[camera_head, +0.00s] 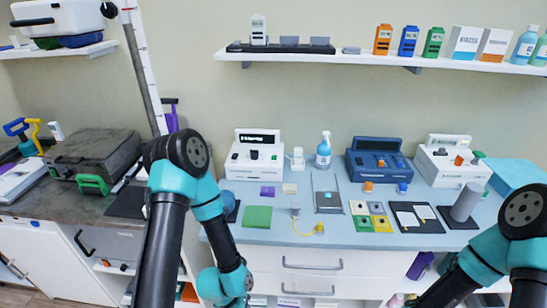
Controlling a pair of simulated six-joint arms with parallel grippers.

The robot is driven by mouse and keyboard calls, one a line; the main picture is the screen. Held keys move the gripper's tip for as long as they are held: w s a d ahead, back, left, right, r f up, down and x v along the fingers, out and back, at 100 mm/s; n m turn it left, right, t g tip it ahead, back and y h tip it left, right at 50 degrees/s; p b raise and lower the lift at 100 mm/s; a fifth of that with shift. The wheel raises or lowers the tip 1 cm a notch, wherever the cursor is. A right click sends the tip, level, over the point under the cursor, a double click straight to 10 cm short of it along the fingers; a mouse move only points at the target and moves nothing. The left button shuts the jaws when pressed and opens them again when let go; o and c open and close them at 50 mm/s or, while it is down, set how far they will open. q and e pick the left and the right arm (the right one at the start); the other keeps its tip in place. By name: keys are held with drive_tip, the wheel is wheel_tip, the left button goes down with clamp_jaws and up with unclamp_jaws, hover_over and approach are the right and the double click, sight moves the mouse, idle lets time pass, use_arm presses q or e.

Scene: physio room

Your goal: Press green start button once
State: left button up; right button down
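A white device (255,160) with a dark display stands at the back of the light-blue counter, left of centre. Its front panel carries a dark knob and small controls. A blue device (376,163) stands right of centre. A second white device (450,165) with an orange knob stands further right and has a small green spot by its right edge. Which control is the green start button is too small to tell. My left arm reaches down over the counter's left end, and my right arm is at the lower right. Neither gripper's fingers show; both lie outside the picture.
A spray bottle (323,152) stands between the devices. A wall shelf (390,60) hangs above.

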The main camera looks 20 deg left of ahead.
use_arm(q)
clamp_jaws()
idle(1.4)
